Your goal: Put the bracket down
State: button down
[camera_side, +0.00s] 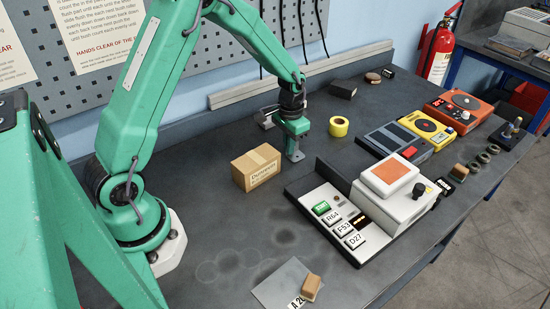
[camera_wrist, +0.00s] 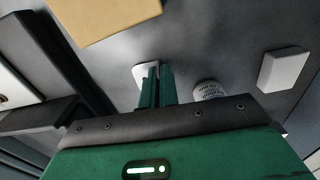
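The bracket (camera_side: 296,156) is a small light-grey piece at the tips of my gripper, low over the dark bench top (camera_side: 230,215). My gripper (camera_side: 294,143) points down, with its green fingers close together on the bracket. In the wrist view, the pale end of the bracket (camera_wrist: 146,70) shows at the fingertips of my gripper (camera_wrist: 155,84); the fingers hide the rest. I cannot tell whether the bracket touches the bench.
A cardboard box (camera_side: 257,167) stands left of my gripper. A white device (camera_side: 389,202) with a dark upright wall stands to the right. A yellow tape roll (camera_side: 339,126) lies behind. In the wrist view, a white cylinder (camera_wrist: 208,90) and a grey block (camera_wrist: 283,68) are close by.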

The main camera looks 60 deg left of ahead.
jog(key=shift+f, duration=0.2)
jog(key=c, duration=1.7)
grip_release()
notch_tip(320, 180, up, 12)
jog(key=shift+r, duration=0.15)
